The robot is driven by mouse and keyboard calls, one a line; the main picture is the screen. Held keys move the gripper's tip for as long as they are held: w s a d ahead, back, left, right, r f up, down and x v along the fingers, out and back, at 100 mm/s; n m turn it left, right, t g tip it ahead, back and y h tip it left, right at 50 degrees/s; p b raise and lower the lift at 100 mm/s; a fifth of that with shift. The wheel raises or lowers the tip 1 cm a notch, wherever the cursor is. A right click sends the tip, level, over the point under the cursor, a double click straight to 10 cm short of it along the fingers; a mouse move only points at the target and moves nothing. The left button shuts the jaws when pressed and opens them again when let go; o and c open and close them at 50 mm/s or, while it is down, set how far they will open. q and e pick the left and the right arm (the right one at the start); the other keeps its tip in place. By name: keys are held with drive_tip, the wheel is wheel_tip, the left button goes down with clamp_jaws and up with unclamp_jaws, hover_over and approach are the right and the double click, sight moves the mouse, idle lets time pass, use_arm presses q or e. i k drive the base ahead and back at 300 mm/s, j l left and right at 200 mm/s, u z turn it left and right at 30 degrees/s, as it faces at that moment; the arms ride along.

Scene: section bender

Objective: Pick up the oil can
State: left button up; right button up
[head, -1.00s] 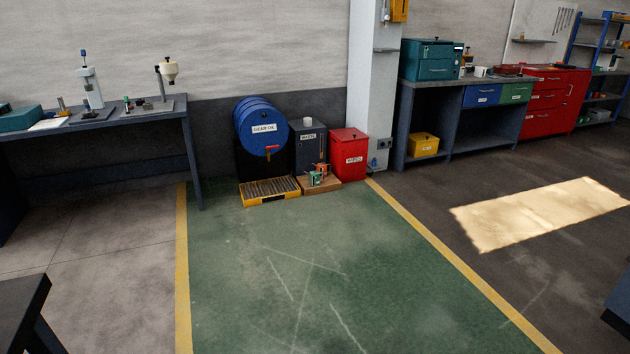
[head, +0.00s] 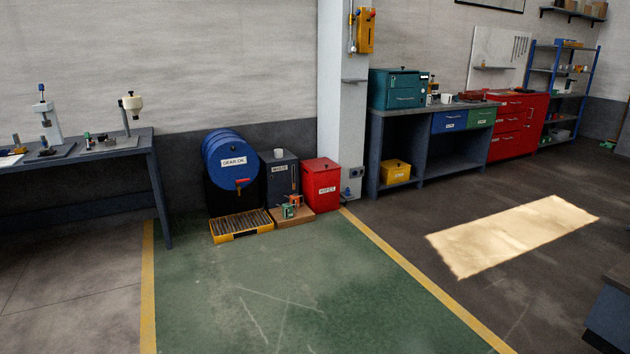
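Two small can-like things sit on a low wooden board (head: 304,217) on the floor in front of the grey waste bin (head: 280,174). One is a green can (head: 288,211) and the other is an orange-brown can (head: 296,200) just behind it. They are too small to tell for certain which is the oil can. Neither of my grippers is in view.
The green floor (head: 270,285) in front is clear.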

sight(287, 213)
drive_tip(key=i+z, duration=0.2)
drive_tip(key=i, duration=2.5)
